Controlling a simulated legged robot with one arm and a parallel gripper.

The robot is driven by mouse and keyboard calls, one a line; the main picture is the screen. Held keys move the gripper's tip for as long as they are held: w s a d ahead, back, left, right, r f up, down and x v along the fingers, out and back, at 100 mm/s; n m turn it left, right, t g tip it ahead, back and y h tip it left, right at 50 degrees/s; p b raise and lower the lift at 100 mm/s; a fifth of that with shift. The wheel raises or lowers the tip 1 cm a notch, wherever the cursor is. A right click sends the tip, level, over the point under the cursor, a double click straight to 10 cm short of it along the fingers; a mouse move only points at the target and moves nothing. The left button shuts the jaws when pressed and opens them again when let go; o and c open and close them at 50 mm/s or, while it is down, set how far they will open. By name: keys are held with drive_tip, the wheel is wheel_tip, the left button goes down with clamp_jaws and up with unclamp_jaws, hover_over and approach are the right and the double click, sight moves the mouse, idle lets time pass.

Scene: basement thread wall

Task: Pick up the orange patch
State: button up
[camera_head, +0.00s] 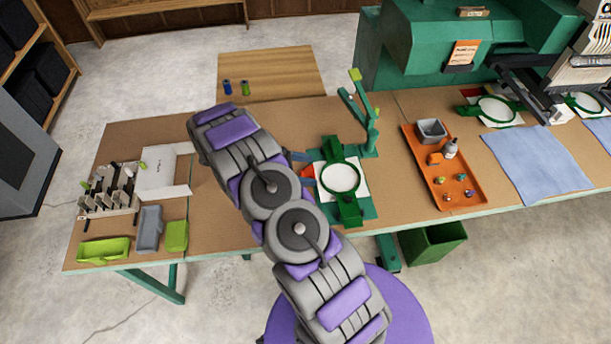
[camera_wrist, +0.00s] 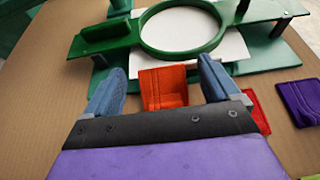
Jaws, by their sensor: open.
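My gripper (camera_wrist: 161,68) is open, with one blue-grey finger on each side of the patch. Small gaps show between the patch and the fingers, and its near edge is hidden by the gripper's dark palm. In the head view, my gripper (camera_head: 305,169) is mostly behind my arm, at the left of the hoop frame (camera_head: 341,178), with a small orange-red piece (camera_head: 308,171) showing there.
A red patch (camera_wrist: 258,110) lies close outside the right finger, and a purple patch (camera_wrist: 302,101) farther right. An orange tray (camera_head: 432,185) with small items stands right of the hoop frame. A green clamp stand (camera_head: 371,130) rises behind it.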

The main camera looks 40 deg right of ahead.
sight(307, 173)
drive_tip(key=shift+s+d+f, duration=0.1)
drive_tip(key=shift+d, duration=0.05)
drive_tip(key=c, duration=1.2)
drive_tip(key=shift+r, duration=0.55)
wheel_tip(307, 173, up, 3)
drive_tip(key=shift+d+f+p, duration=0.1)
drive_tip(key=shift+f+p, duration=0.1)
drive_tip(key=shift+p, duration=0.4)
drive_tip(key=s+a, duration=0.2)
drive_tip(key=s, duration=0.2)
drive_tip(key=s+a+r+p, duration=0.1)
drive_tip(key=s+a, duration=0.2)
drive_tip(key=s, duration=0.1)
drive_tip(key=s+a, duration=0.3)
drive_tip(key=s, duration=0.1)
drive_tip(key=shift+s+r+p, duration=0.15)
drive_tip(key=shift+s+p, duration=0.1)
drive_tip(key=shift+p, duration=0.1)
drive_tip(key=shift+s+a, duration=0.3)
drive_tip(key=shift+s, duration=0.3)
